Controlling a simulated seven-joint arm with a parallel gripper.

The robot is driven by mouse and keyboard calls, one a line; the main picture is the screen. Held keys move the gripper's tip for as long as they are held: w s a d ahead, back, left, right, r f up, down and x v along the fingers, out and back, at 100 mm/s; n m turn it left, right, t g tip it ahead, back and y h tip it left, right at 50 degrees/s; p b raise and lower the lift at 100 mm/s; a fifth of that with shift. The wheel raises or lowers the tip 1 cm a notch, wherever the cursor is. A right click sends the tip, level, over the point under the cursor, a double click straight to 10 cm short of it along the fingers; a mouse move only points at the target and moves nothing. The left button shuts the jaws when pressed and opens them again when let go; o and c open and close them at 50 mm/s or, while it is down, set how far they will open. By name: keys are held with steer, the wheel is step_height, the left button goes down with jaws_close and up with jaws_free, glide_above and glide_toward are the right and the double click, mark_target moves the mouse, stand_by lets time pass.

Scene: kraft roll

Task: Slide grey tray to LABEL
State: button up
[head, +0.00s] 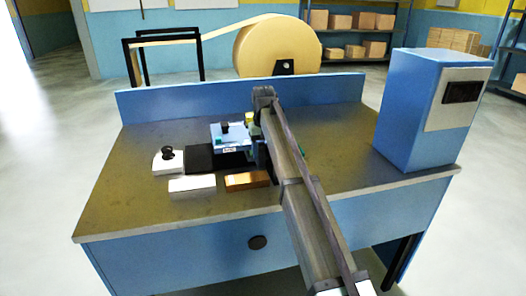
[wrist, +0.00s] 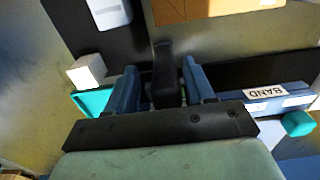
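My gripper (wrist: 160,75) points down over the middle of the bench, its blue fingers apart. A dark upright post or handle (wrist: 163,65) stands between them, with a gap visible on each side. A blue strip with a white BAND tag (wrist: 265,92) lies right of the fingers in the wrist view. I cannot make out the word LABEL. No tray is clearly grey; a pale piece with a black knob (head: 168,159) sits at the left of a black plate (head: 201,158) in the head view. My arm hides part of the fixture near the gripper.
A white block (head: 192,185) and a brown block (head: 247,181) lie at the front of the fixture. A blue piece (head: 230,136) stands behind. A tall blue cabinet (head: 415,110) stands at the right. The bench's front left is clear.

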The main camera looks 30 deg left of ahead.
step_height(320, 180, up, 14)
stand_by(0.6)
stand_by(0.5)
steer(key=s+d+f+m+g, duration=0.1)
steer(key=s+d+f+m, duration=0.2)
steer(key=s+d+f, duration=0.7)
steer(key=s+d+f+m+g, duration=0.1)
steer(key=s+d+f+m, duration=0.5)
steer(key=d, duration=0.6)
steer(key=s+d+f+g, duration=0.1)
steer(key=d+f, duration=0.7)
steer(key=f, duration=0.5)
steer(key=s+d+f, duration=0.2)
steer(key=d+f, duration=0.6)
steer(key=f, duration=0.4)
steer(key=s+d+f+g, duration=0.1)
steer(key=d+f, duration=0.7)
steer(key=f, duration=0.5)
steer(key=s+d+f+g, duration=0.1)
steer(key=s+d+f, duration=0.4)
steer(key=s, duration=0.3)
steer(key=s+d+f+g, duration=0.1)
steer(key=s+d+f, duration=0.4)
steer(key=s+f, duration=0.3)
steer(key=s+d+f, duration=0.6)
steer(key=s, duration=0.4)
steer(key=shift+s+f+g, duration=0.15)
steer(key=shift+f+g, duration=0.1)
steer(key=shift+g, duration=0.15)
